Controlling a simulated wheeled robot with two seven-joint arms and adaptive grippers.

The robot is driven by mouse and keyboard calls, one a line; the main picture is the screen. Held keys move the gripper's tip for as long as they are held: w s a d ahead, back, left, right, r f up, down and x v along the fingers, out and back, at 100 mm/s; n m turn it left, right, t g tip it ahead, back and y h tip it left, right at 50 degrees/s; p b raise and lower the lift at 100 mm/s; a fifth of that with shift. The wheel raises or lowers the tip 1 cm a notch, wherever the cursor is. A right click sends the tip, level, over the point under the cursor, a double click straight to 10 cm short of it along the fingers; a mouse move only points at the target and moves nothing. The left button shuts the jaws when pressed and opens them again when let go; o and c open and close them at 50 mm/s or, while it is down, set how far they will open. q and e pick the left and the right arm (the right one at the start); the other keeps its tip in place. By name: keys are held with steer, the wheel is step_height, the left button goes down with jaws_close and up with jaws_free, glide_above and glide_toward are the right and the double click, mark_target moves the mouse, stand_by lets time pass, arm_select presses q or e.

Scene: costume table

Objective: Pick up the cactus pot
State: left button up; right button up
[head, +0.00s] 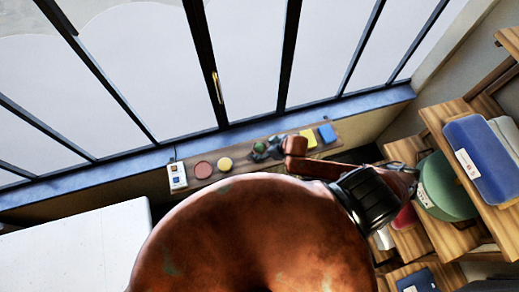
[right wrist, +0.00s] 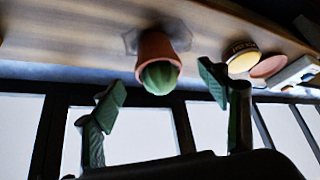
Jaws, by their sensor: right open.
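In the right wrist view, the cactus pot (right wrist: 157,47) is a terracotta pot with a round green cactus (right wrist: 160,77) in it. It stands on a long wooden board, which appears at the top of this picture. My right gripper (right wrist: 162,94) is open, with one finger on each side of the cactus in the picture and clear gaps on both sides. It does not touch the pot. In the head view my right gripper (head: 268,149) is over the board, small and dark; the pot is hard to tell from the gripper there. My left gripper is not in view.
The wooden board (head: 240,166) runs below the window. On it are a red disc (head: 203,170), a yellow disc (head: 225,164), a white box (head: 177,176), a yellow item (head: 307,138) and a blue item (head: 326,134). Wooden shelves with a blue bin (head: 485,160) stand right.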

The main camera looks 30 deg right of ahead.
mark_target(262, 148)
steer(key=shift+p+x, duration=0.55)
steer(key=shift+x, duration=2.25)
steer(key=shift+w+r, duration=0.1)
steer(key=shift+w, duration=0.05)
steer(key=shift+c, duration=0.3)
steer(key=c, duration=1.3)
steer(key=shift+r, duration=0.15)
